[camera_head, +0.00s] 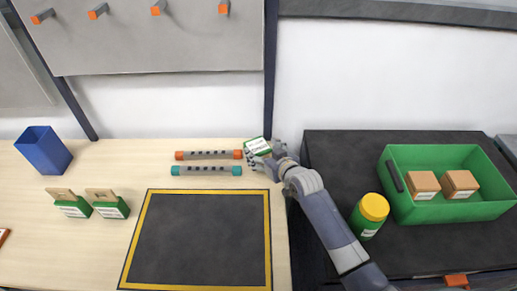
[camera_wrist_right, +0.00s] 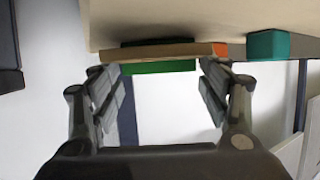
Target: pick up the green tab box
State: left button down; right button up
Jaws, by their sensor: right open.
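A green tab box (camera_head: 257,146) with a white label is at the back right of the wooden table, beside the ends of two bars. My right gripper (camera_head: 262,160) is right at it and partly covers it. In the right wrist view the box's green edge (camera_wrist_right: 160,67) and tan tab (camera_wrist_right: 160,50) lie between and just beyond the fingertips (camera_wrist_right: 160,80). The fingers are open, with a gap on each side. Two similar green tab boxes (camera_head: 71,209) (camera_head: 111,210) stand at the left of the table. My left gripper is not in view.
An orange-ended bar (camera_head: 208,155) and a teal-ended bar (camera_head: 206,170) lie just left of the gripper. A yellow-edged dark mat (camera_head: 200,240) lies in front. A blue bin (camera_head: 43,150) stands left. A yellow-lidded jar (camera_head: 369,215) and green crate (camera_head: 450,210) are on the dark conveyor.

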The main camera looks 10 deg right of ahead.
aim_at(261, 149)
jog(key=shift+x, duration=1.05)
jog(key=c, duration=0.9)
jog(key=shift+c, duration=0.2)
jog(key=shift+r, duration=0.45)
notch_tip(261, 149, up, 2)
jog(key=shift+r+b, duration=0.2)
jog(key=shift+b, duration=0.15)
jog(key=s+a, duration=0.1)
jog(key=s, duration=0.4)
jog(key=s+a+r+b, duration=0.1)
jog(key=s, duration=0.4)
jog(key=s+a+b, duration=0.1)
jog(key=s, duration=0.4)
jog(key=shift+s+r, duration=0.4)
